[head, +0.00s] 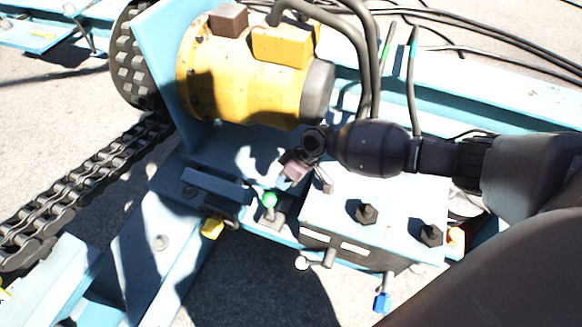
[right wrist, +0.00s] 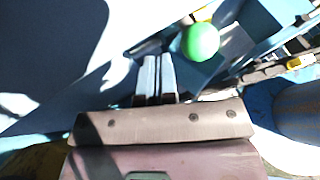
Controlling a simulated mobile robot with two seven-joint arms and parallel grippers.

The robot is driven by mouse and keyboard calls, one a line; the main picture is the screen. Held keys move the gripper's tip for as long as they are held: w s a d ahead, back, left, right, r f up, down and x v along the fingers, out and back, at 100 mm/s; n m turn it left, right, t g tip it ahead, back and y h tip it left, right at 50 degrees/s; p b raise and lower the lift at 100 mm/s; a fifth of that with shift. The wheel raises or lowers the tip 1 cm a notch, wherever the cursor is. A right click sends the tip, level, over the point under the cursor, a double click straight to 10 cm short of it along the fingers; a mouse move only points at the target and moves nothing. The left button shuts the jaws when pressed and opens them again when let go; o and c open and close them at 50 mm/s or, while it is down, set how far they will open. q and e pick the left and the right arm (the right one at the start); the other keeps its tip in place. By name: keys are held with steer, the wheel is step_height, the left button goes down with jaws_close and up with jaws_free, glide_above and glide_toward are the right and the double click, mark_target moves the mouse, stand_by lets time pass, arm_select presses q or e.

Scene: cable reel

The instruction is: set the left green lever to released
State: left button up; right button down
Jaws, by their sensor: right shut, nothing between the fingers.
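The green lever shows as a round green knob (head: 268,199) on a short stem above a dark base, left of the blue valve block. It is the only green-knobbed lever I can make out. My right gripper (head: 283,182) is shut and empty, just above and right of the knob in the head view. In the right wrist view the shut fingers (right wrist: 156,75) point beside the green knob (right wrist: 201,40), which lies to their right. Whether they touch it, I cannot tell. My left gripper is not in view.
The blue valve block (head: 330,215) carries black bolts and a white-tipped lever (head: 302,263). A yellow motor (head: 235,75) stands behind; a chain (head: 75,195) runs at left.

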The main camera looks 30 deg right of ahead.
steer(key=shift+s+a, duration=0.4)
steer(key=shift+a, duration=0.45)
steer(key=shift+r, duration=0.1)
